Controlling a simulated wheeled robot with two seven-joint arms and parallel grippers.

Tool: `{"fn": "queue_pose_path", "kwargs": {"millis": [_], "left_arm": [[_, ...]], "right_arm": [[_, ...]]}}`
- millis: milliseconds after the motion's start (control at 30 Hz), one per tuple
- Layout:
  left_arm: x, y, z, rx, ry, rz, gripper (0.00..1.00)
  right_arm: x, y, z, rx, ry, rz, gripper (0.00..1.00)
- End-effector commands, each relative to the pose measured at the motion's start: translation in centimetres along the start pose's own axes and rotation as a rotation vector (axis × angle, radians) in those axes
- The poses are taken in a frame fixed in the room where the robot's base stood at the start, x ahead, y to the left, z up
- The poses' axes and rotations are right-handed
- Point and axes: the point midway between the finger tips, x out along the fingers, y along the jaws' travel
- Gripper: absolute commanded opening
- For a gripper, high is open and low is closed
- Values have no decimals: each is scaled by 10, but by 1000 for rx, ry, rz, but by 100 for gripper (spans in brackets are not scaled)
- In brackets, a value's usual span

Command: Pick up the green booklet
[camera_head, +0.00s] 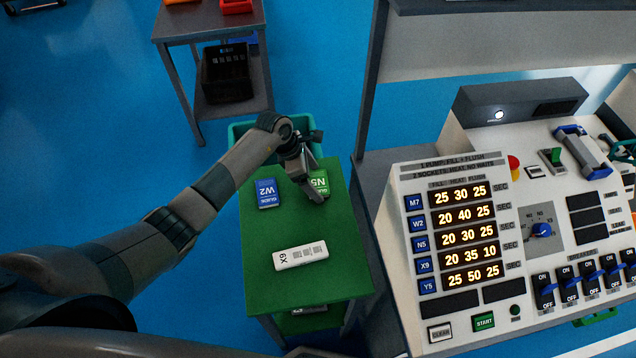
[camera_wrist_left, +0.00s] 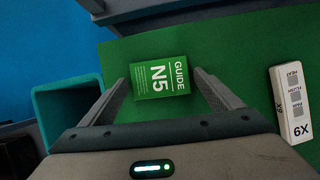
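The green booklet (camera_head: 319,182), marked N5, lies on the green table (camera_head: 265,240) near its far right corner. It also shows in the left wrist view (camera_wrist_left: 160,77), flat and between my finger tips. My left gripper (camera_head: 311,188) is over the booklet and hides part of it in the head view. In the left wrist view the gripper (camera_wrist_left: 165,90) is open, with a finger on either side of the booklet. I cannot tell whether the fingers touch it. My right gripper is not in view.
A blue W2 booklet (camera_head: 267,192) lies to the left and a white X9 block (camera_head: 300,254) lies nearer on the same table. A teal bin (camera_head: 238,133) stands behind the table. A control panel (camera_head: 400,180) with lit numbers stands to the right.

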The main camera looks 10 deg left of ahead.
Motion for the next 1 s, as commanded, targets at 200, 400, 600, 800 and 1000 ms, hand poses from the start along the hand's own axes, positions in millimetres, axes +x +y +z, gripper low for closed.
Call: {"fn": "queue_pose_path", "kwargs": {"millis": [200,400,600,800,1000], "left_arm": [[0,0,0,0,0,0,49],[0,0,0,0,0,0,49],[-5,1,2,2,0,2,49],[-22,2,9,5,-1,5,49],[-41,-14,26,6,-1,2,49]], "right_arm": [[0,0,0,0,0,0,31],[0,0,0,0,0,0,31],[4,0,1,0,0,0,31],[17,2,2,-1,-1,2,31],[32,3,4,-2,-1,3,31]]}}
